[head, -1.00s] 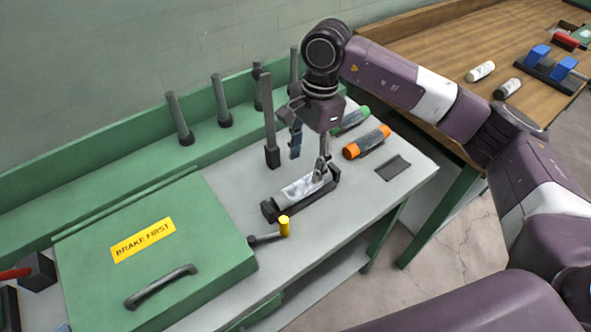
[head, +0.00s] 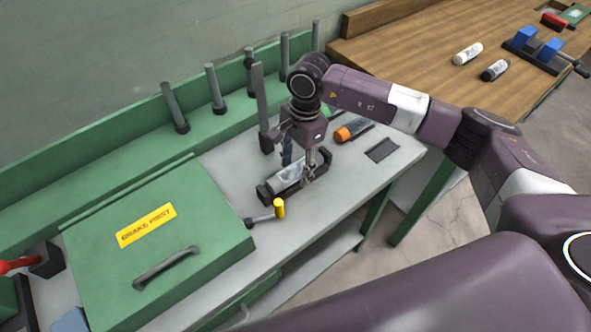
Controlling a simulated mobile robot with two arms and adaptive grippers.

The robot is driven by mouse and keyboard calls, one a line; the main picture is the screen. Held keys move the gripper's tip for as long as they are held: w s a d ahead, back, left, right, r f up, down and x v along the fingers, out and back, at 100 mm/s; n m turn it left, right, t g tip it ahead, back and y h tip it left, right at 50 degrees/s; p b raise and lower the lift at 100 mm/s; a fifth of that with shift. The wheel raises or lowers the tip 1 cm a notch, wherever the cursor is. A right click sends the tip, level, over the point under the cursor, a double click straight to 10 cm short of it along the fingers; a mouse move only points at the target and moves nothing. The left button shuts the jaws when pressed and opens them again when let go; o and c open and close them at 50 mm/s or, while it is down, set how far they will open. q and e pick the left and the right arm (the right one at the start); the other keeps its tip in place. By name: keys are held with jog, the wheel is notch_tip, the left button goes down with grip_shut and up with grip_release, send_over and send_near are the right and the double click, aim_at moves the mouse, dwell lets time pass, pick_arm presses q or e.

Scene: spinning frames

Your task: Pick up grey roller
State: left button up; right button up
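A grey-white roller (head: 283,178) lies in a black cradle (head: 266,196) on the grey bench top. My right gripper (head: 300,166) points down over the roller's right part. Its fingers are apart, one on the far side and one on the near side of the roller. The gripper hides part of the roller, and I cannot tell whether the fingers touch it. My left gripper is out of view.
A yellow-knobbed crank (head: 279,208) stands just in front of the cradle. An orange-ended roller (head: 346,132) lies behind it to the right. A green lid marked "BRAKE FIRST" (head: 165,270) is at left. Upright posts (head: 213,90) line the back.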

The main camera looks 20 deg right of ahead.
jog(key=c, duration=0.7)
jog(key=shift+r, duration=0.1)
jog(key=c, duration=0.4)
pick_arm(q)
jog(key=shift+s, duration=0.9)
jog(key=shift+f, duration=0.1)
